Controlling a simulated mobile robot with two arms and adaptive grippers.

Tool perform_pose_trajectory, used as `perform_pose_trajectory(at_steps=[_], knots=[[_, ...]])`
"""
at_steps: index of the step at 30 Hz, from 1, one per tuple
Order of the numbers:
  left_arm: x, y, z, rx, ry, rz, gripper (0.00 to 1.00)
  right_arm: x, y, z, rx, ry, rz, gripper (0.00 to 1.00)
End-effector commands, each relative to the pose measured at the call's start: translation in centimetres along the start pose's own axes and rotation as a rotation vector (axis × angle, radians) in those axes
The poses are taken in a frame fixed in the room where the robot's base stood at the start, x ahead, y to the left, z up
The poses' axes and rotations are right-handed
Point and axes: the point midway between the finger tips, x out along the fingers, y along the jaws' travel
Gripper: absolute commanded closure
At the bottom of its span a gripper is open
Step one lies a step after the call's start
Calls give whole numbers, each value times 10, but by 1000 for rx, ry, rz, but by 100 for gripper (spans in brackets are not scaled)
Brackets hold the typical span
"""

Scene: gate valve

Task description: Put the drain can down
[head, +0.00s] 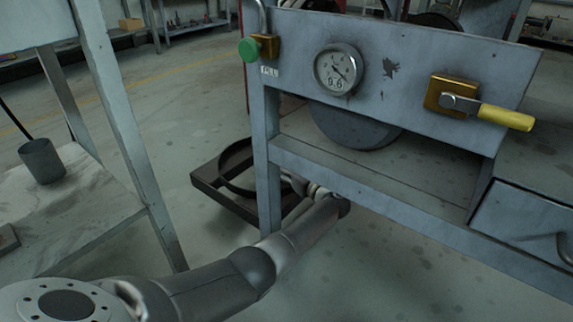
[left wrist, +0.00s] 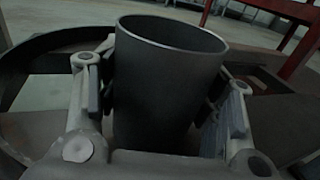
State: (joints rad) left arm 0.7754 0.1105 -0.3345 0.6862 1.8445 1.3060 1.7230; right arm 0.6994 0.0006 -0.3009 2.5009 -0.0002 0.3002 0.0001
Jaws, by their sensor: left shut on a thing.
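The drain can (left wrist: 165,85) is a dark grey, open-topped cylinder, upright or nearly so in the left wrist view. My left gripper (left wrist: 165,108) is shut on it, with a finger on each side. The can's bottom is hidden behind the gripper, so I cannot tell whether it touches anything below. In the head view my left arm reaches low beside the bench leg, and the gripper and held can are mostly hidden there. A dark low frame with a round ring (head: 206,184) is at that spot. My right gripper is not in view.
The grey bench front carries a gauge (head: 338,69), a yellow-handled valve (head: 480,110) and a green-knobbed fill valve (head: 250,49). Its leg (head: 268,170) stands close to my arm. A grey cup (head: 41,160) stands on the left table (head: 85,215). Open floor lies between.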

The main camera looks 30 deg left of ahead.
Motion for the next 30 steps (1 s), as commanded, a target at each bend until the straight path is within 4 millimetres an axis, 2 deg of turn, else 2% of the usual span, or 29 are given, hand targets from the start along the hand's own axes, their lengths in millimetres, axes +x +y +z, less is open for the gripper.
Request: perform_pose_trajectory(at_steps=[7,8,12,24,30], knots=[[0,0,0,0,0,0,68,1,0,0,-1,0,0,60],[0,0,-1,0,1,1,37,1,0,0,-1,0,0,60],[0,0,-1,0,1,0,19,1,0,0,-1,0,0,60],[0,0,2,0,0,0,18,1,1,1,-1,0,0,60],[-30,0,5,1,5,-3,18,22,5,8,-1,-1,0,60]])
